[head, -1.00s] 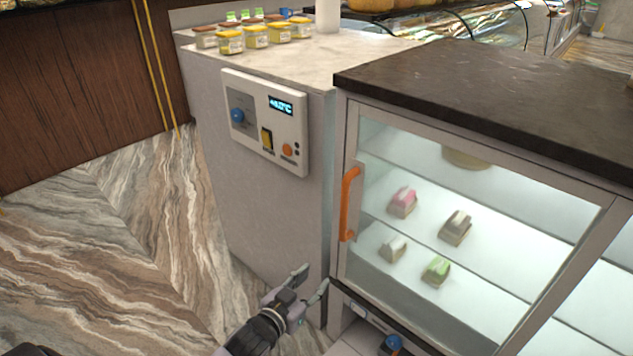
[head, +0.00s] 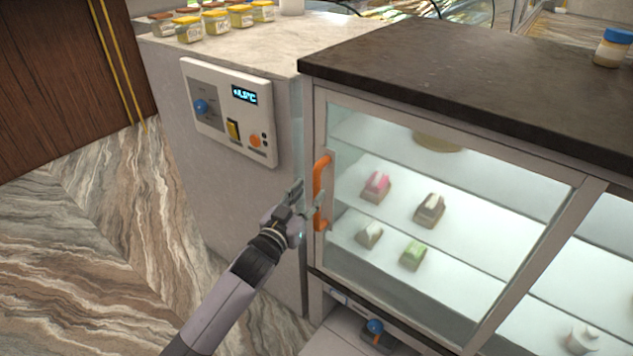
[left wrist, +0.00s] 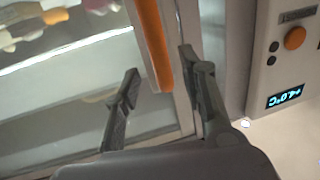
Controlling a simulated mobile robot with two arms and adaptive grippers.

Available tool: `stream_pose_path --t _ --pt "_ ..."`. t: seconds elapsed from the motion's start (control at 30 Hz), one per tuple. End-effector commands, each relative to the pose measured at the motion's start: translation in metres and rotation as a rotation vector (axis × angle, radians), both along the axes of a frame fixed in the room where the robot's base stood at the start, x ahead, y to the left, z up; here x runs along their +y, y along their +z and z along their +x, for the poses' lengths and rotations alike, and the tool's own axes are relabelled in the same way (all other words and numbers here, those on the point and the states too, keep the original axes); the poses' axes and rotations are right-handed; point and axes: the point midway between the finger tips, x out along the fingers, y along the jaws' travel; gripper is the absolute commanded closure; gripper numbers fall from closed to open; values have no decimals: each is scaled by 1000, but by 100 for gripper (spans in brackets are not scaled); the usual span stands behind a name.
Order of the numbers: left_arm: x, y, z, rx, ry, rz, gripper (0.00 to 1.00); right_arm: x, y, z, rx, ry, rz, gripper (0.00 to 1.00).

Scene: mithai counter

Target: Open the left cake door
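The left cake door (head: 470,222) is a glass pane in a pale frame, and it looks shut. Its upright orange handle (head: 319,190) is on the door's left edge; it also shows in the left wrist view (left wrist: 153,42). My left gripper (head: 307,196) is right at the handle, around its lower half. In the left wrist view my left gripper (left wrist: 160,72) has its two fingers apart, with the lower end of the handle between them and a gap on the left side. My right gripper is in neither view.
A grey counter block with a control panel (head: 228,112) stands left of the case. Several cakes sit on lit shelves behind the glass. A dark countertop (head: 450,85) covers the case, with a jar (head: 612,48) at right. Marble floor (head: 100,240) lies open at left.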

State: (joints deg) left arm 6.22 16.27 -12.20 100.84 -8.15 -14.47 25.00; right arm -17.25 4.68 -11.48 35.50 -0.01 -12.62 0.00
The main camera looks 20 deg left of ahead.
Motion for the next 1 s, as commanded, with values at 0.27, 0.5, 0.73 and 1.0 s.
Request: stream_pose_path --t 0.27,0.5,0.73,1.0 --pt "-6 0 43 0 1 0 62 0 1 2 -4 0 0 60" --pt "-8 0 52 -1 0 0 62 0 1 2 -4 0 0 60" --pt "-8 0 52 0 0 0 64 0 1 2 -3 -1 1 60" --pt "-8 0 52 0 0 -1 82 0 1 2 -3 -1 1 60"
